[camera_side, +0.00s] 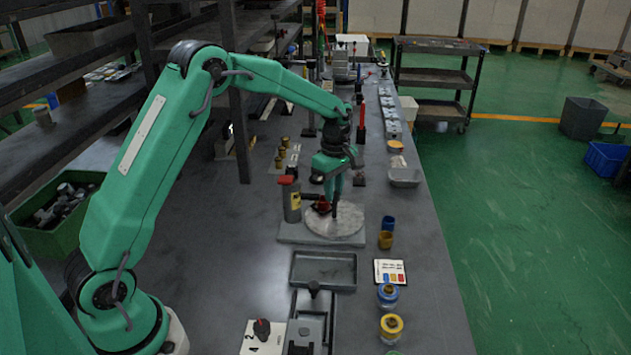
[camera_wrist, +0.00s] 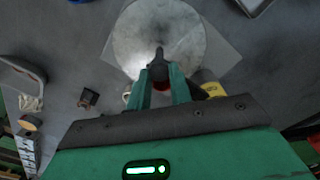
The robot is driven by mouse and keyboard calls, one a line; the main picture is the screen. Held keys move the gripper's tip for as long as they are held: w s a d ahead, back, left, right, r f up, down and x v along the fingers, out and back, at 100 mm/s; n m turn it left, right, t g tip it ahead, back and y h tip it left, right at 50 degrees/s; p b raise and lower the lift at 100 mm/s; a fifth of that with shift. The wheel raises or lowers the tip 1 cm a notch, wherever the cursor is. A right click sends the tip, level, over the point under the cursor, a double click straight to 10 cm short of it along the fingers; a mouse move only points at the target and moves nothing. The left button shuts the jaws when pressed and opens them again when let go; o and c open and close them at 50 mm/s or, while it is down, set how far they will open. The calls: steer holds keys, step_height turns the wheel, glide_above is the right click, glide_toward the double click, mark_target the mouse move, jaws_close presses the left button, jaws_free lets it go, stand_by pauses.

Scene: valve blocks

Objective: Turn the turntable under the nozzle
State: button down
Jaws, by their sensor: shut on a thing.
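The turntable (camera_side: 350,224) is a round, pale, mottled disc on a square grey base plate, and it fills the top middle of the wrist view (camera_wrist: 185,30). The nozzle (camera_side: 320,206), red and dark, reaches from a red-topped post (camera_side: 292,200) toward the disc, close left of my fingers. Red shows between the fingers in the wrist view.
A shallow grey tray (camera_side: 324,269) lies in front of the turntable's base. Some bare bench shows on the left.

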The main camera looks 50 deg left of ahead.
steer(key=shift+s+r+n, duration=0.1)
steer(key=shift+r+n, duration=0.1)
steer(key=shift+n, duration=4.4)
steer(key=shift+s+n, duration=0.1)
steer(key=shift+n, duration=0.3)
steer(key=c, duration=1.3)
jaws_free()
steer(key=shift+f, duration=0.1)
steer(key=shift+o, duration=0.2)
steer(key=shift+r, duration=3.9)
